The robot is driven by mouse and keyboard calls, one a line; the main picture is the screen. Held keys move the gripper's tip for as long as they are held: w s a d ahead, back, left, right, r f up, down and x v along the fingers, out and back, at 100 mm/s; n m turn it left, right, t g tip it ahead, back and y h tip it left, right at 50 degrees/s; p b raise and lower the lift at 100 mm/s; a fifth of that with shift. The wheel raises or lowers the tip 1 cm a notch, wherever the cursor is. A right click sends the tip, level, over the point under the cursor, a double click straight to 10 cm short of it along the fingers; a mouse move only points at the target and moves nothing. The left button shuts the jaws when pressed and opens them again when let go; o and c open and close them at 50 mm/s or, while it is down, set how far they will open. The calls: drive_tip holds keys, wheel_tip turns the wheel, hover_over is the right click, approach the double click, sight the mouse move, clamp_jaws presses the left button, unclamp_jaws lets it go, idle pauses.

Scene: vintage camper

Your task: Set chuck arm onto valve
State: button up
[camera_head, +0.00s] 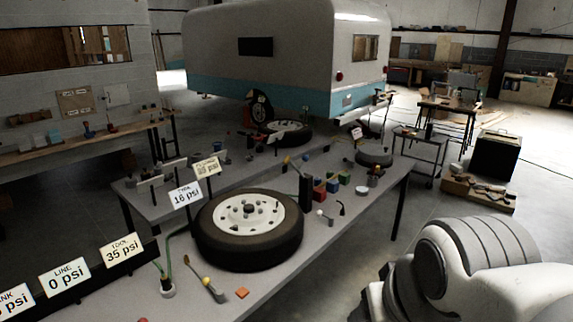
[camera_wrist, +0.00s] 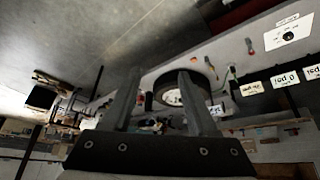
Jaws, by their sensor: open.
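A black tyre on a white wheel (camera_head: 248,225) lies flat on the grey workbench in the head view, and it also shows beyond my fingers in the wrist view (camera_wrist: 172,97). Small dark studs stand on the wheel; I cannot tell which one is the valve. A slim lever with a yellow knob (camera_head: 206,282) stands on the bench in front of the tyre. It may be the chuck arm, but I cannot be sure. My gripper (camera_wrist: 160,76) is open and empty, well away from the bench. In the head view only my white arm shows, at lower right.
Signs read tyre 18 psi (camera_head: 186,195), line 0 psi (camera_head: 65,277) and tool 35 psi (camera_head: 120,248). A green hose (camera_head: 161,268) rises by the bench's left edge. Coloured blocks (camera_head: 332,186) and a dark upright block (camera_head: 306,190) stand right of the tyre.

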wheel_tip(320, 180, down, 8)
drive_tip(key=b, duration=0.7)
clamp_jaws()
drive_tip(key=shift+r, duration=0.15)
drive_tip(key=shift+w, duration=0.1)
